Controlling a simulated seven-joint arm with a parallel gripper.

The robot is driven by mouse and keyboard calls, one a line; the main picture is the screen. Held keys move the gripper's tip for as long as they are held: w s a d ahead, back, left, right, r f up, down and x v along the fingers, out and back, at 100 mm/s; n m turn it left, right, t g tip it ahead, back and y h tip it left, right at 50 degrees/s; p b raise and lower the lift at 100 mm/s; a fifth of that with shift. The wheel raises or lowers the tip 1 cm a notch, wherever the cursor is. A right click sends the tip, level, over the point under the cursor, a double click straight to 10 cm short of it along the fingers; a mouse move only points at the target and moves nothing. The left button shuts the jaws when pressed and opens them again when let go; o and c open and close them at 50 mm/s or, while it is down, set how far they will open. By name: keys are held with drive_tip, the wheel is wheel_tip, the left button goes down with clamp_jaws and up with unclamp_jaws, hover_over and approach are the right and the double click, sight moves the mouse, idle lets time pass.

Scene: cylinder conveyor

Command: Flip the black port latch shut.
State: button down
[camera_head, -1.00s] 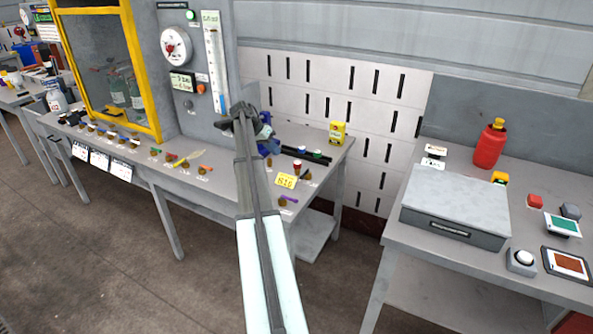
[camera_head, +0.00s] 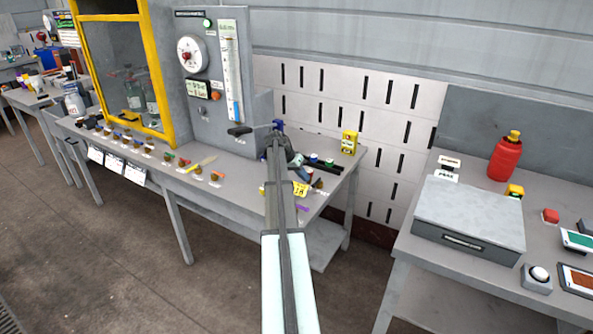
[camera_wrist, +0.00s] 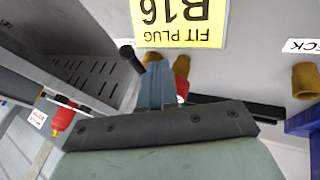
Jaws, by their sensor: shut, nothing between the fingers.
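A black lever-like part (camera_head: 239,130), which looks like the port latch, sticks out at the foot of the grey cabinet (camera_head: 209,112) in the head view. It looks roughly level; I cannot tell how it is seated. My gripper shows in the wrist view (camera_wrist: 157,87) with its blue-grey fingers together and nothing between them. It is near the yellow B16 sign (camera_wrist: 178,22), to the right of the black part in the head view. My arm hides part of the bench there. I cannot pick out the latch in the wrist view.
Several small coloured plugs stand along the bench's front edge (camera_head: 150,160). A dark rail (camera_wrist: 245,105), a red plug (camera_wrist: 182,67) and a blue object (camera_wrist: 303,122) lie near my gripper. A yellow box (camera_head: 349,142) stands at the back. A second table with a grey case (camera_head: 470,208) is right.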

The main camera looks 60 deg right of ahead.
sight(317, 183)
drive_tip(key=shift+s+f, duration=0.25)
drive_tip(key=shift+s, duration=0.8)
